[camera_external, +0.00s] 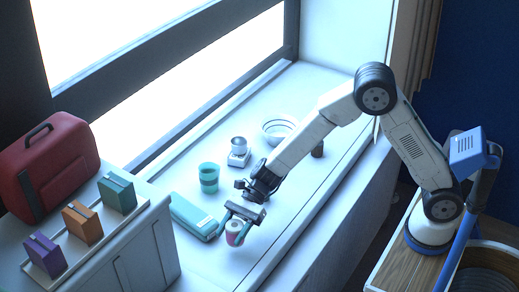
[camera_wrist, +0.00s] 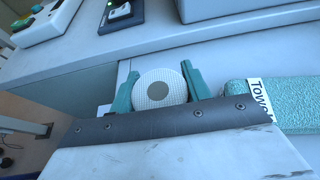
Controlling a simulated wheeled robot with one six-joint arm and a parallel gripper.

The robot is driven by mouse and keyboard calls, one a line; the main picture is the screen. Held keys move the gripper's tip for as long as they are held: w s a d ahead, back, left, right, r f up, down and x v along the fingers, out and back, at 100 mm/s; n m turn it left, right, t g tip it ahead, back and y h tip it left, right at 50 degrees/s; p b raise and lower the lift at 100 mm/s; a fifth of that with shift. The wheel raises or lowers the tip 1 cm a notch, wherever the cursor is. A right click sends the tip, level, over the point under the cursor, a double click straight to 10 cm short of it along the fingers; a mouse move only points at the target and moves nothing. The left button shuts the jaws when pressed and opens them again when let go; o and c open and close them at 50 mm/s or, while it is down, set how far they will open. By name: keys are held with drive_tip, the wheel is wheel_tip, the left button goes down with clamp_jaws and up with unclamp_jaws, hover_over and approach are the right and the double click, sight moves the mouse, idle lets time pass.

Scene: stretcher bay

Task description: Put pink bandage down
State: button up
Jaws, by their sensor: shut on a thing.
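The pink bandage is a short roll (camera_external: 235,228), pinkish on its side in the external view. In the wrist view its round end (camera_wrist: 152,91) is pale and gridded with a grey core. My gripper (camera_external: 237,238) is shut on it, with one teal finger on each side; the fingers also show in the wrist view (camera_wrist: 158,72). The roll is over the front part of the pale window sill (camera_external: 285,208). I cannot tell whether it touches the surface.
A teal towel pack (camera_external: 193,215) lies just left of the roll; its label shows in the wrist view (camera_wrist: 290,92). A red bag (camera_external: 48,165) and several small boxes occupy the left cabinet.

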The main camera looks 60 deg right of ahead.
sight(228, 241)
drive_tip(key=shift+w+a+f, duration=0.15)
drive_tip(key=shift+w+a, duration=0.1)
drive_tip(key=shift+w, duration=0.2)
drive_tip(key=shift+f, duration=1.65)
drive_tip(key=shift+f, duration=0.1)
drive_tip(key=o, duration=1)
drive_tip(key=shift+c, duration=0.2)
drive_tip(key=shift+d, duration=0.1)
drive_tip(key=v, duration=1.2)
drive_tip(key=shift+s, duration=0.1)
